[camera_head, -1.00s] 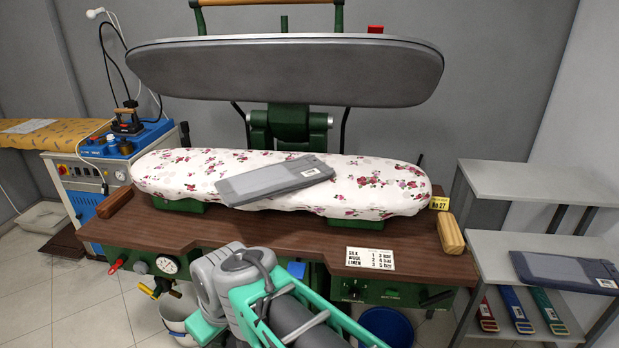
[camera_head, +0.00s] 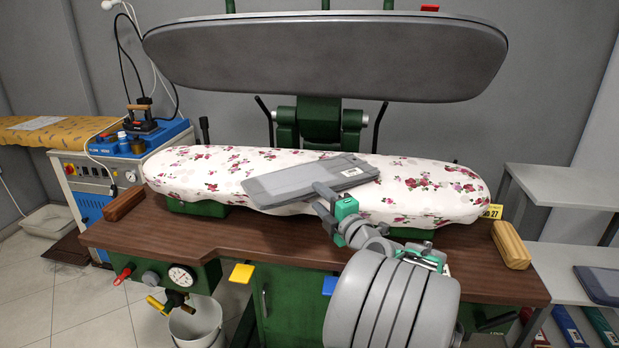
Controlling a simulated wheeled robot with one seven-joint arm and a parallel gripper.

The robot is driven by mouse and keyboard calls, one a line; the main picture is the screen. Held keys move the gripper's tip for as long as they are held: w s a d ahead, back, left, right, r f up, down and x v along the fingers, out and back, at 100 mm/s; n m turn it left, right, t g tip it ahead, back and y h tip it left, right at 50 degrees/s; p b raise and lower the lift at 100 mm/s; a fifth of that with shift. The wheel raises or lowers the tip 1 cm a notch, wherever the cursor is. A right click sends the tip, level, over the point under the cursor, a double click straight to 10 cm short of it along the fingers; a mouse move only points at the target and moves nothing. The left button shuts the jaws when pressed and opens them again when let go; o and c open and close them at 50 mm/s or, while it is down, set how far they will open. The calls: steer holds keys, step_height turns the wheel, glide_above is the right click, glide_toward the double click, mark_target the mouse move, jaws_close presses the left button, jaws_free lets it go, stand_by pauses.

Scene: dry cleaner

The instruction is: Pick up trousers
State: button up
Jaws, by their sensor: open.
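The trousers (camera_head: 290,183) are a flat, folded grey bundle with a white label near their right end. They lie slantwise on the floral padded board (camera_head: 440,190) of the press. My gripper (camera_head: 323,199) is at the front edge of the trousers, right of their middle. It is open, with one finger overlapping the trousers in the picture. Whether the jaws are around the edge or only in front of it, I cannot tell. My arm hides part of the board's front and of the wooden table.
The grey upper press plate (camera_head: 325,55) hangs raised above the board. The wooden table (camera_head: 170,225) carries a wooden block (camera_head: 511,244) at right. Another dark folded garment (camera_head: 598,284) lies on a shelf (camera_head: 560,262) at far right. A blue steam unit (camera_head: 140,150) stands left.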

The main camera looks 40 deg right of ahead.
mark_target(315, 195)
steer(key=x, duration=0.3)
steer(key=shift+w+f, duration=0.15)
steer(key=shift+w, duration=0.05)
jaws_close()
stand_by(1.2)
